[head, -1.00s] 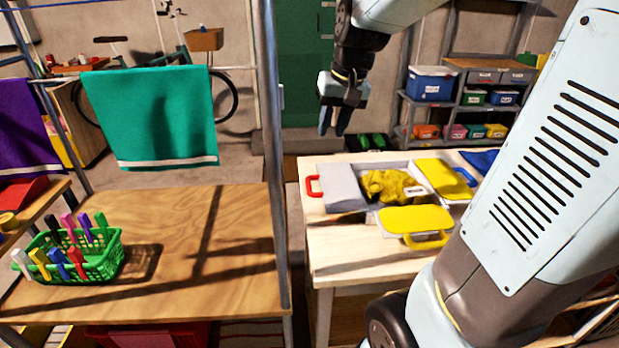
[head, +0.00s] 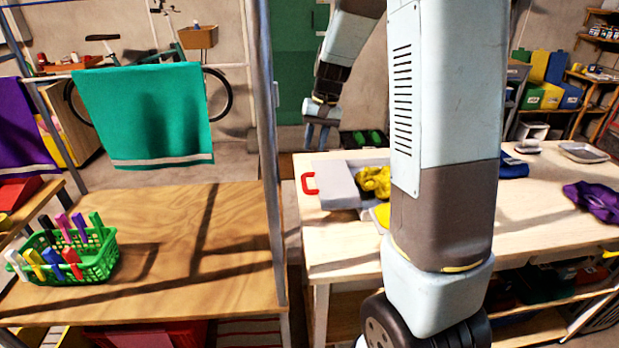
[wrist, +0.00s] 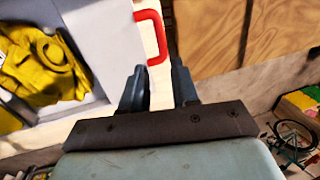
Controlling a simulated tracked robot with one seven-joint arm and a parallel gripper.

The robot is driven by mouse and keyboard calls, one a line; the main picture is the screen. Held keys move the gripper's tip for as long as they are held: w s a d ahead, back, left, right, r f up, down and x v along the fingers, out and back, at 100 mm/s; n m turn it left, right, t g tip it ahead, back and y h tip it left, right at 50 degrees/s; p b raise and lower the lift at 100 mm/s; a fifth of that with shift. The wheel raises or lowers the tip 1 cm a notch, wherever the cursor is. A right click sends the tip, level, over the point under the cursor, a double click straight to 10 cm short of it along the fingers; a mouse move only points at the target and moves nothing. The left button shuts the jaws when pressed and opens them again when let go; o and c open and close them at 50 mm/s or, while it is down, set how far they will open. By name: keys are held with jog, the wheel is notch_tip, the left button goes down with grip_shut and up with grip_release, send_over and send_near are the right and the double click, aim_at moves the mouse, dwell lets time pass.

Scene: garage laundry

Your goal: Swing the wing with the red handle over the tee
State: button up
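The grey wing (head: 339,186) with the red handle (head: 309,183) lies flat at the left of the folding board on the pale table. The yellow tee (head: 374,182) lies crumpled beside it on the board; my arm hides the board's right part. A sliver of the front yellow wing (head: 381,215) shows. My gripper (head: 319,142) hangs fingers down behind and above the board's left end, open and empty. In the wrist view, the red handle (wrist: 153,35) lies beyond the open fingertips (wrist: 160,72), apart from them, with the tee (wrist: 38,72) at the left.
A metal post (head: 268,150) stands left of the board's table. A purple cloth (head: 595,202) and a grey tray (head: 584,152) lie at the table's right. The table front left of my arm is clear.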

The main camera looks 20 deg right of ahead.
aim_at(305, 182)
jog(key=x, duration=1.2)
jog(key=shift+f, duration=0.15)
grip_shut()
